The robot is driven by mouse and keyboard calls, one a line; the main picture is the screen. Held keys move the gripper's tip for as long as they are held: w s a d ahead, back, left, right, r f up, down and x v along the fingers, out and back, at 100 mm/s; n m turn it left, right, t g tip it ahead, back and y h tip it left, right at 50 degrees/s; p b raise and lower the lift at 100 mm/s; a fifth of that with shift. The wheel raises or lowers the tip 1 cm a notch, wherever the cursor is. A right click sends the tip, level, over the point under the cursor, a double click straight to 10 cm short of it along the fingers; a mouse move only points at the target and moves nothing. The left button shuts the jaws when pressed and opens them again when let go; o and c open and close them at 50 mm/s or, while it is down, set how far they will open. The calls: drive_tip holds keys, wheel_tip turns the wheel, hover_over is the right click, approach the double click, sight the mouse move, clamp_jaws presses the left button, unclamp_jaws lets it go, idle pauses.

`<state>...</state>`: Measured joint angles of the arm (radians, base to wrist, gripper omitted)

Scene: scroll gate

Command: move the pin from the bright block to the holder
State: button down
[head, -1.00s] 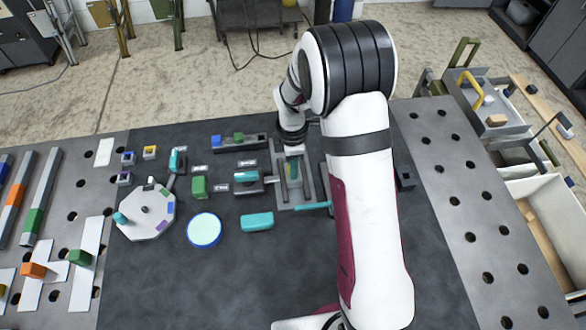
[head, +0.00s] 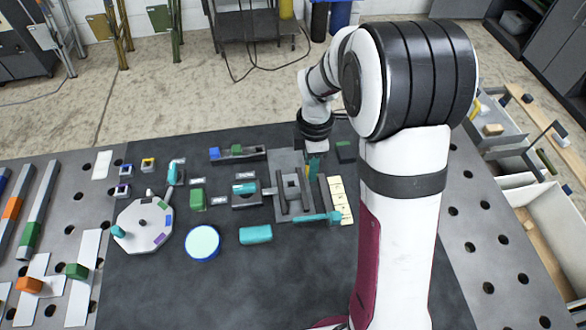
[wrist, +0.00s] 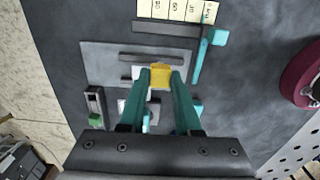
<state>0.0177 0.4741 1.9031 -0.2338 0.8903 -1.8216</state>
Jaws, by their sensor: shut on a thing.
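My gripper (head: 313,168) is over the right side of a grey gate fixture (head: 283,211) in the head view. In the wrist view its two teal fingers (wrist: 160,82) are shut on a yellow piece (wrist: 160,73), which looks like the pin. Its lower end is hidden, so I cannot tell its height above the fixture. A pale block (head: 292,181) with a dark opening stands in the fixture, left of my gripper. A teal handle (head: 320,218) lies across the fixture's near right side. I cannot tell which part is the bright block or the holder.
A cream strip with marked cells (head: 342,202) lies right of the fixture. A green block (head: 197,200), a teal block (head: 256,234), a round disc (head: 203,243) and an octagonal plate (head: 144,224) stand left. The dark mat's front (head: 240,295) is clear.

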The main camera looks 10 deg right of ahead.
drive_tip(key=s+d+r, duration=0.2)
drive_tip(key=d+r, duration=0.2)
drive_tip(key=d, duration=0.1)
drive_tip(key=w+a+f, duration=0.1)
drive_tip(key=w+a, duration=0.5)
drive_tip(key=w, duration=0.4)
drive_tip(key=shift+w+a+f, duration=1.1)
drive_tip(key=shift+a+f, duration=0.05)
drive_tip(key=shift+a, duration=0.55)
drive_tip(key=shift+w+a+f, duration=1.1)
drive_tip(key=shift+a, duration=0.65)
drive_tip(key=shift+w+a+f, duration=1.1)
drive_tip(key=shift+a+f, duration=0.05)
drive_tip(key=shift+a, duration=0.55)
drive_tip(key=shift+f, duration=1.85)
drive_tip(key=shift+c, duration=0.2)
unclamp_jaws()
drive_tip(key=shift+r, duration=0.1)
